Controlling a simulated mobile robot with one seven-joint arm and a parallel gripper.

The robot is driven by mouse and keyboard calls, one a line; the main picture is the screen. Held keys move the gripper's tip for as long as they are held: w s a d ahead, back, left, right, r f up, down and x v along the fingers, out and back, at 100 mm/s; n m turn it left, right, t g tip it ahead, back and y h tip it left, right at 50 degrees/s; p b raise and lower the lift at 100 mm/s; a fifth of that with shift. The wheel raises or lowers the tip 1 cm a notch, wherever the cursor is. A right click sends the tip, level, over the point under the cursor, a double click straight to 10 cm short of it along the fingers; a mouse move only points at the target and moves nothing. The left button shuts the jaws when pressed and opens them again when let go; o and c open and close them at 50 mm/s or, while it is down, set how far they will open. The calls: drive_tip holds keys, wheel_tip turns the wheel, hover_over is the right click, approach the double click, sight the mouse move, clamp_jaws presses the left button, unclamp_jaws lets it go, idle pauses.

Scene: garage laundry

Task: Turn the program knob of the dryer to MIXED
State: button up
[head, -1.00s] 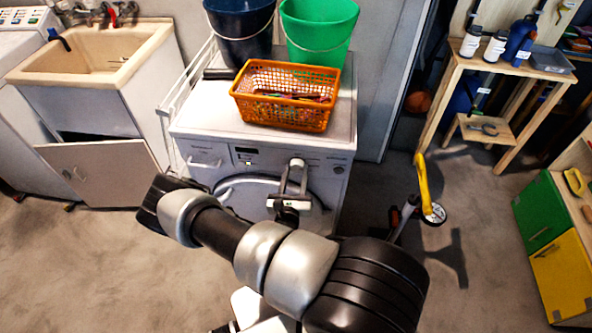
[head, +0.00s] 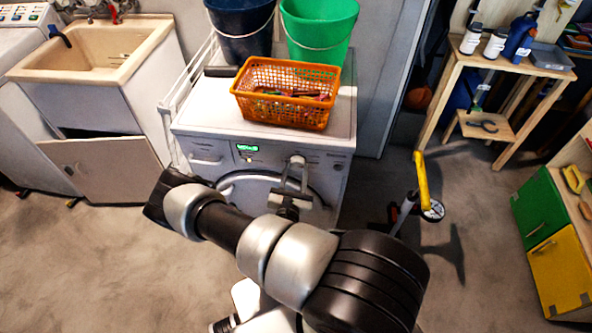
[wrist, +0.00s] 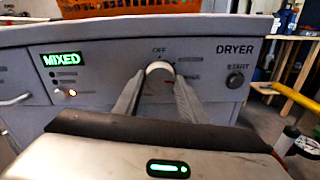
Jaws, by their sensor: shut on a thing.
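The dryer (head: 330,143) stands against the wall; its panel faces me in the wrist view (wrist: 205,50) with the word DRYER on it. Its display (wrist: 63,59) is lit green and reads MIXED. The white program knob (wrist: 160,67) sits mid-panel below the OFF mark; it also shows in the head view (head: 297,160). My gripper (wrist: 158,82) is shut on the knob, one finger on each side. The fingers hide part of the knob and of the printing around it. The START button (wrist: 235,78) is to the right, apart from my gripper.
An orange basket (head: 285,118), a dark blue bucket (head: 240,35) and a green bucket (head: 320,30) stand on the dryer. A sink cabinet (head: 95,110) with its door open is at left.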

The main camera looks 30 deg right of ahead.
drive_tip(key=o, duration=1.1)
drive_tip(key=shift+c, duration=0.2)
drive_tip(key=v, duration=1.7)
drive_tip(key=shift+s+a, duration=0.2)
